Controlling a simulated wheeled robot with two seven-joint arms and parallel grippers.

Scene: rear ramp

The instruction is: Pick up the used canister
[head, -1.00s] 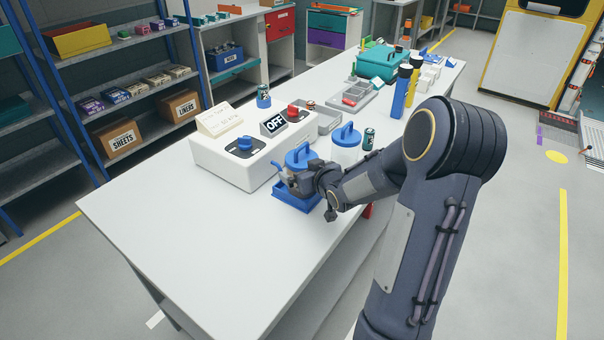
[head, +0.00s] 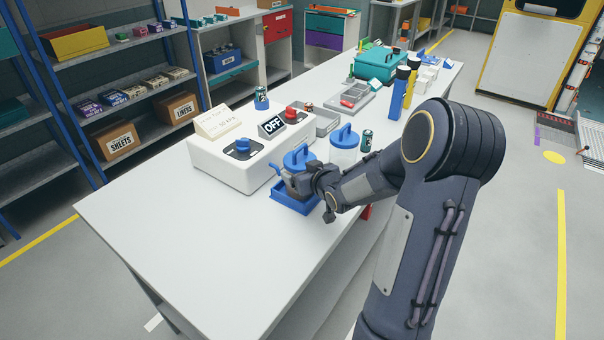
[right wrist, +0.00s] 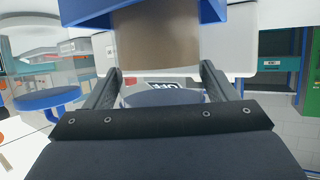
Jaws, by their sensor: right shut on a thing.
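The used canister (head: 298,157) has a blue handled lid and stands in a blue tray (head: 292,206) on the white workbench. My right gripper (head: 299,182) hides much of its body in the head view. In the right wrist view, which looks upside down, the canister's brown body (right wrist: 168,40) shows between the two fingers of my right gripper (right wrist: 160,74), with the tray's blue wall (right wrist: 85,14) around its base. The gripper is shut on the canister. I cannot see any gap beneath it. My left gripper is not in view.
A clear canister with a blue lid (head: 344,146) stands just behind, beside a dark can (head: 367,141). A white control box (head: 235,170) with a blue knob and an OFF sign is to the left. The front of the bench (head: 190,250) is clear.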

